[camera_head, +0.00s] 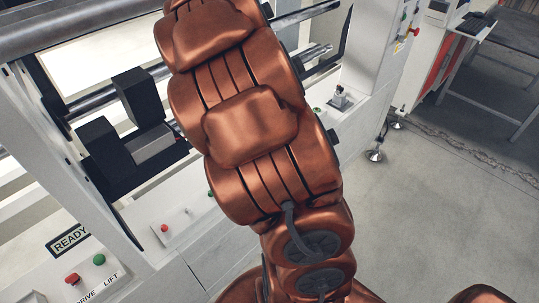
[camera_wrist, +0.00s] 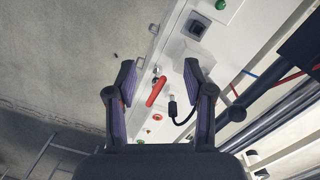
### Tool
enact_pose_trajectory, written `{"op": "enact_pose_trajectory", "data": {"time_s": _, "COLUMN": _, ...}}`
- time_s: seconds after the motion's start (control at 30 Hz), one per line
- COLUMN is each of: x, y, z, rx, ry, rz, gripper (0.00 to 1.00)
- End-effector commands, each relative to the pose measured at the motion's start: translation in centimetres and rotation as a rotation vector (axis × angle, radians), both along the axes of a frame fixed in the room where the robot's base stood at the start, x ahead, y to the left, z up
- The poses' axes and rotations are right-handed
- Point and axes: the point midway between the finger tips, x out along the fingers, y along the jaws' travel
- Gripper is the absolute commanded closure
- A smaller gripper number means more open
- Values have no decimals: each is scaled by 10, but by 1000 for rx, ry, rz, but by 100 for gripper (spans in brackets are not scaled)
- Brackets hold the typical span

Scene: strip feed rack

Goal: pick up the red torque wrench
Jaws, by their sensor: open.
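The red torque wrench (camera_wrist: 156,92) shows in the wrist view as a red handle lying slantwise on the white machine ledge (camera_wrist: 172,62), with a small metal part at its upper end. My gripper (camera_wrist: 158,76) is open, with one finger on each side of the wrench in the picture. The wrench appears beyond the fingertips, and I see no contact. In the head view my copper-coloured arm hides the gripper, and I cannot make out the wrench there.
A black plug with a cable (camera_wrist: 173,107) lies close to the right of the wrench. A dark square socket (camera_wrist: 197,27) and a green button (camera_wrist: 220,4) sit farther up the panel. Black blocks (camera_head: 134,97) stand on the rack at left. Open floor (camera_head: 440,190) lies at right.

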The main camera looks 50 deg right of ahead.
Motion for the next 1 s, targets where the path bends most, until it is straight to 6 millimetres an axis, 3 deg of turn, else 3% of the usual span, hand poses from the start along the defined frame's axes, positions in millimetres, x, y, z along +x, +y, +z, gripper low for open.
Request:
{"op": "enact_pose_trajectory", "data": {"time_s": 0.1, "x": 15, "y": -40, "z": -21, "rx": 1, "ry": 1, "rz": -126, "gripper": 48}}
{"op": "enact_pose_trajectory", "data": {"time_s": 0.3, "x": 33, "y": -97, "z": -60, "rx": 15, "ry": -9, "rz": -305, "gripper": 48}}
{"op": "enact_pose_trajectory", "data": {"time_s": 0.5, "x": 42, "y": -131, "z": -91, "rx": 41, "ry": -23, "rz": -419, "gripper": 48}}
{"op": "enact_pose_trajectory", "data": {"time_s": 0.7, "x": 45, "y": -141, "z": -105, "rx": 55, "ry": -27, "rz": -462, "gripper": 48}}
{"op": "enact_pose_trajectory", "data": {"time_s": 1.0, "x": 45, "y": -138, "z": -129, "rx": 55, "ry": -29, "rz": -464, "gripper": 48}}
